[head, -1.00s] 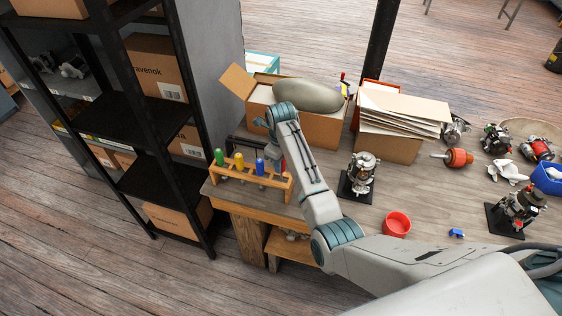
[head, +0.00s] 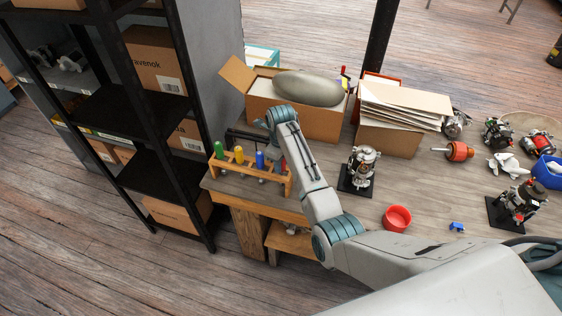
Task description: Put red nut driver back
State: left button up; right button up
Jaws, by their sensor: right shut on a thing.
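A wooden rack (head: 236,169) stands at the left end of the workbench. Green (head: 219,150), yellow (head: 239,155) and blue (head: 260,159) handled drivers stand upright in it. The red nut driver (head: 284,163) shows as a sliver of red handle at the rack's right end, partly hidden by my right arm. My right gripper (head: 276,149) is at that end, shut on the red nut driver, its fingers mostly hidden by my wrist. I cannot tell how deep the driver sits in its slot. My left gripper is out of view.
A black shelf unit (head: 150,178) stands close left of the rack. An open cardboard box (head: 315,122) with a grey rounded thing (head: 308,88) is behind my arm. An alternator on a stand (head: 362,168) and a red bowl (head: 397,218) lie to the right.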

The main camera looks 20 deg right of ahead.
jog(key=shift+f, duration=0.1)
jog(key=shift+f, duration=0.4)
jog(key=o, duration=1.1)
jog(key=shift+c, duration=0.2)
jog(key=shift+r, duration=0.1)
